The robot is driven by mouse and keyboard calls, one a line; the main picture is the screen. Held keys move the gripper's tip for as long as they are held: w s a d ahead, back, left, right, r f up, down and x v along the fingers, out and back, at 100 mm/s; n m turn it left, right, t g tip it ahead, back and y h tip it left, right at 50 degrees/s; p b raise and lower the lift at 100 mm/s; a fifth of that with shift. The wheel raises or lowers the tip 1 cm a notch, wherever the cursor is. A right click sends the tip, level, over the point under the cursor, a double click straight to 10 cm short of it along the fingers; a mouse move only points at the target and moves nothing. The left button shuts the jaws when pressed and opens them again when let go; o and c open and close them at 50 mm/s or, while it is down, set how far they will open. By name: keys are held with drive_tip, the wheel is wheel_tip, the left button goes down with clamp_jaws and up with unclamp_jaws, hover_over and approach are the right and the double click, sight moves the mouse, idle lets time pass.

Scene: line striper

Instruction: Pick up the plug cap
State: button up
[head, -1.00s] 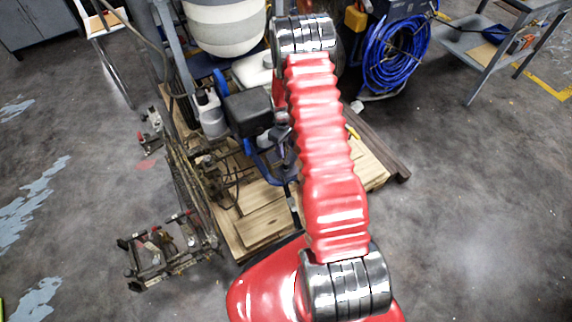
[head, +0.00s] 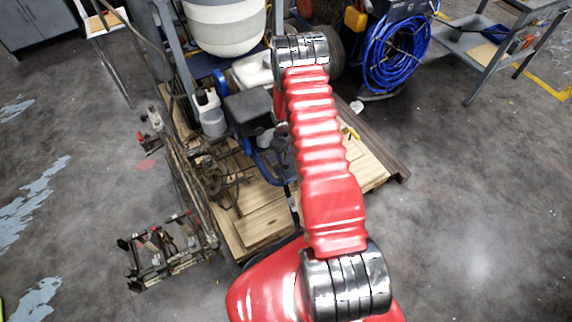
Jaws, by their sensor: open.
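I cannot make out the plug cap in the head view; it is too small to tell or hidden. The line striper (head: 228,25) stands on a wooden pallet, with a large pale tank and a black engine part (head: 249,110) below it. My red arm rises from the bottom and folds over at a metal joint in front of the machine. My gripper cannot be made out; the arm's upper link covers the area behind it.
The wooden pallet (head: 262,222) has bare boards at its front. A metal frame with clamps (head: 165,252) stands on the floor at left. A blue hose coil (head: 394,55) and a grey shelf cart (head: 487,58) are at back right. The floor at right is clear.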

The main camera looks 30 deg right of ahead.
sight(286, 162)
drive_tip(key=shift+d+f, duration=0.1)
drive_tip(key=shift+f, duration=1.15)
drive_tip(key=shift+f, duration=0.1)
drive_tip(key=shift+w+d+f, duration=0.1)
drive_tip(key=shift+f, duration=1.15)
drive_tip(key=shift+w+d+f, duration=0.1)
drive_tip(key=shift+f, duration=1.15)
drive_tip(key=shift+c, duration=0.4)
clamp_jaws()
